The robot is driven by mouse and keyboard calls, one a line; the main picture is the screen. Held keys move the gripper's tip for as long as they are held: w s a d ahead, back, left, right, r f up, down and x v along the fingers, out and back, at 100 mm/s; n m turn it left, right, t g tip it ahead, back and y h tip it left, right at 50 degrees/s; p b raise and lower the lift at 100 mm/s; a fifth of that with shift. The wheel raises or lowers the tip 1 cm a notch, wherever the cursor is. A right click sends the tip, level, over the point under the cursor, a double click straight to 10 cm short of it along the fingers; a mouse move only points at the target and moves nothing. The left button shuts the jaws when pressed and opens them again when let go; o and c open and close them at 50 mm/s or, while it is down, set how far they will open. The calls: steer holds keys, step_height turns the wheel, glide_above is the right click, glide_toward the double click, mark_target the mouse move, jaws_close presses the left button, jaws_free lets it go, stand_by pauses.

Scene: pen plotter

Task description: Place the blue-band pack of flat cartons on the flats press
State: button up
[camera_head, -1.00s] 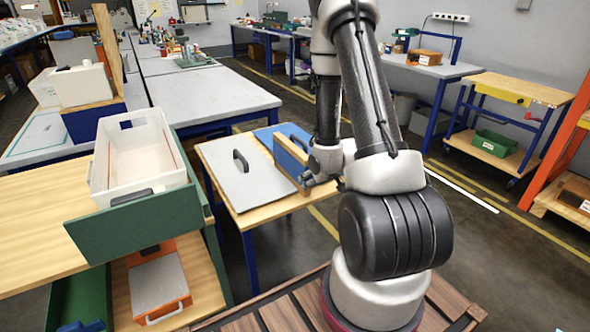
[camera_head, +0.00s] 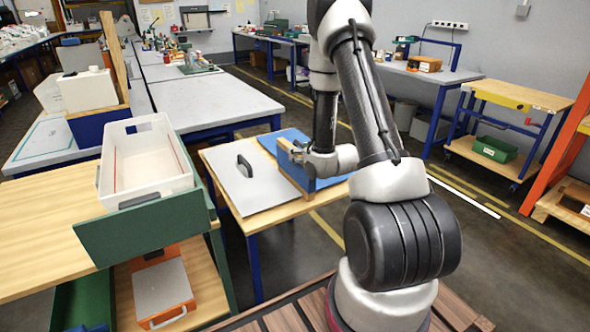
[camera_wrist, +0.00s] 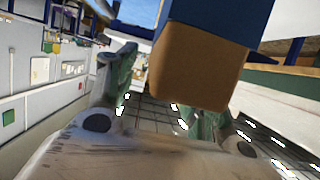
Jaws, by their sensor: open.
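The blue-band pack (camera_head: 296,168) is a thin brown board-like stack with a wide blue band. It stands on edge at the centre table, between a grey plate with a black handle (camera_head: 247,184) and a blue surface (camera_head: 333,187). My gripper (camera_head: 297,154) is at the pack's upper right side. In the wrist view the pack's brown end (camera_wrist: 195,72) and blue band (camera_wrist: 215,22) fill the upper middle. My gripper's fingers (camera_wrist: 160,100) are spread, with the pack's end between or just beyond them. I cannot tell which part is the flats press.
A white bin (camera_head: 147,165) stands on the left bench behind a green panel (camera_head: 150,232). An orange box with a grey top (camera_head: 162,292) sits on the shelf below. A trolley (camera_head: 510,130) stands at the right. Open floor lies right of the centre table.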

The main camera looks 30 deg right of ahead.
steer(key=shift+x, duration=1.1)
steer(key=shift+c, duration=0.2)
jaws_close()
steer(key=shift+r, duration=0.15)
